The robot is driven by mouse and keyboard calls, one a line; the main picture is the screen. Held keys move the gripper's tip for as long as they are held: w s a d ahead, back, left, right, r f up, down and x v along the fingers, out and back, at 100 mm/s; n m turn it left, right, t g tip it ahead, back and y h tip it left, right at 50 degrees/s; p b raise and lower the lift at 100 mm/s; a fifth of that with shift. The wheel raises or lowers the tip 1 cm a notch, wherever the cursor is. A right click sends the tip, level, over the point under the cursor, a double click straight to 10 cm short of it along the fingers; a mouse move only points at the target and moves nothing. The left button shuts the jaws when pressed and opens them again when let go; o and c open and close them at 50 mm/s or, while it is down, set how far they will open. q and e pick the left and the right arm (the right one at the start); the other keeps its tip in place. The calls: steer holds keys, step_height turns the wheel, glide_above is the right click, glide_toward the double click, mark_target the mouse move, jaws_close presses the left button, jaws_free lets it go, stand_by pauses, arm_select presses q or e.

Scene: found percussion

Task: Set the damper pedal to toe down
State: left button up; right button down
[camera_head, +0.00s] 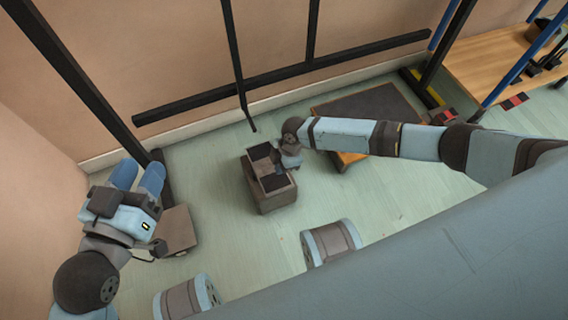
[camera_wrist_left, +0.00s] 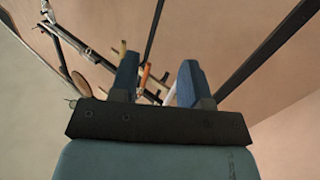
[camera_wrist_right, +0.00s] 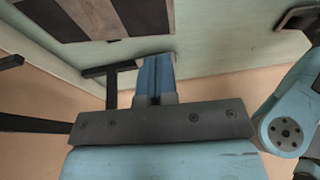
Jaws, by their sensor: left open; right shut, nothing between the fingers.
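A boxy brown unit with dark plates on top (camera_head: 276,199) stands on the floor in the middle of the head view; it looks like the damper pedal, but its tilt is hard to tell. Dark plates with a lighter strip, probably the same unit, show at the top left of the right wrist view (camera_wrist_right: 95,18). My right gripper (camera_wrist_right: 156,60) is shut and empty, close beside the unit; in the head view its fingers are largely hidden, and I cannot tell whether they touch it. My left gripper (camera_head: 139,170) is open and empty, raised at the left, away from the unit.
A low platform with a dark top (camera_head: 372,110) stands behind my right arm. A brown box (camera_head: 180,228) is at the lower left, near a dark post. A black rail (camera_head: 290,75) runs along the wall, and a wooden bench (camera_head: 495,62) is at the upper right. Floor around the unit is mostly clear.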

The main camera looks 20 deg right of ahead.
mark_target(277, 187)
steer(key=b+x, duration=0.1)
steer(key=x, duration=0.1)
steer(key=b+x, duration=0.1)
steer(key=x, duration=0.1)
steer(key=b+x, duration=0.1)
steer(key=x, duration=0.2)
steer(key=shift+d+f, duration=0.1)
steer(key=shift+d, duration=0.2)
arm_select(q)
steer(key=shift+w+a+r+m+t+h+b, duration=0.15)
steer(key=shift+w+a+m+t+h+b, duration=0.1)
steer(key=shift+w+a+m+t, duration=0.4)
steer(key=shift+w+a+r+m+t+h+b, duration=0.15)
steer(key=shift+w+m+h+b, duration=0.2)
steer(key=shift+m, duration=0.6)
arm_select(e)
steer(key=shift+s+f, duration=0.25)
steer(key=shift+f, duration=0.45)
arm_select(q)
steer(key=shift+d, duration=0.1)
